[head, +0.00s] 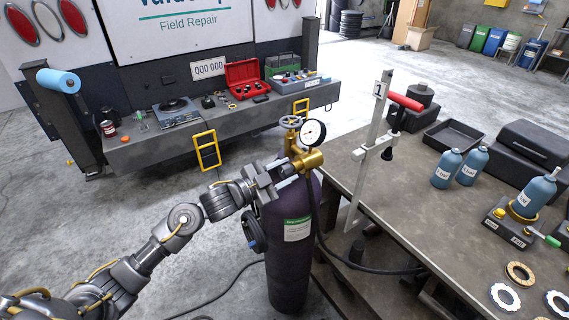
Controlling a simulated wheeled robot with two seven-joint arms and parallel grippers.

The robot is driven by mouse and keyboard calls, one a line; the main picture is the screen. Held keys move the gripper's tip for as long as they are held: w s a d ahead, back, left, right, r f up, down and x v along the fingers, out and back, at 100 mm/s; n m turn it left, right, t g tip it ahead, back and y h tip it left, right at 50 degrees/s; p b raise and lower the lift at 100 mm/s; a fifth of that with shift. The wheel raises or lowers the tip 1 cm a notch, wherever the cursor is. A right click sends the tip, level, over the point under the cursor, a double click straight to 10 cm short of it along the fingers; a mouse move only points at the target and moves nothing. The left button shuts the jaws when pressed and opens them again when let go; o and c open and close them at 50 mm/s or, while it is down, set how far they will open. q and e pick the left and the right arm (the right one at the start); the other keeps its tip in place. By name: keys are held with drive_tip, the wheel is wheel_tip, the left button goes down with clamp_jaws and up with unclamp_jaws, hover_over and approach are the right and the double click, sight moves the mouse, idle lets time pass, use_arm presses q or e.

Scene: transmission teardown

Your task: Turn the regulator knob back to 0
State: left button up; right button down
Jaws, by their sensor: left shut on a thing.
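A dark purple gas cylinder (290,262) with a green and white label stands upright left of the workbench. On its top is a brass regulator (308,160) with a round white-faced gauge (312,132) and a grey handwheel (292,122). My left gripper (285,172) reaches in from the lower left and is shut at the left side of the brass regulator. The regulator knob is hidden by its jaws, so the knob's setting cannot be read. The gauge needle is too small to read surely. My right gripper is not in view.
A hose runs from the regulator down past the workbench (395,205). A clamp stand with a red handle (405,102) rises at the bench edge. Blue bottles (447,168) and a black tray (453,136) stand on the bench. A truck's rear step (215,123) holds tools behind.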

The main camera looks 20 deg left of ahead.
use_arm(q)
drive_tip(key=n+p, duration=0.2)
drive_tip(key=n, duration=0.1)
drive_tip(key=shift+r+p, duration=0.15)
drive_tip(key=shift+p, duration=0.25)
drive_tip(key=shift+n+p, duration=0.85)
drive_tip(key=shift+n, duration=0.45)
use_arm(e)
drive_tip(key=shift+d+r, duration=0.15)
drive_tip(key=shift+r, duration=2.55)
use_arm(q)
drive_tip(key=shift+f, duration=0.2)
drive_tip(key=o, duration=1)
drive_tip(key=shift+a, duration=0.1)
drive_tip(key=shift+s+a, duration=0.15)
drive_tip(key=shift+b+v, duration=1.95)
drive_tip(key=shift+v, duration=3.25)
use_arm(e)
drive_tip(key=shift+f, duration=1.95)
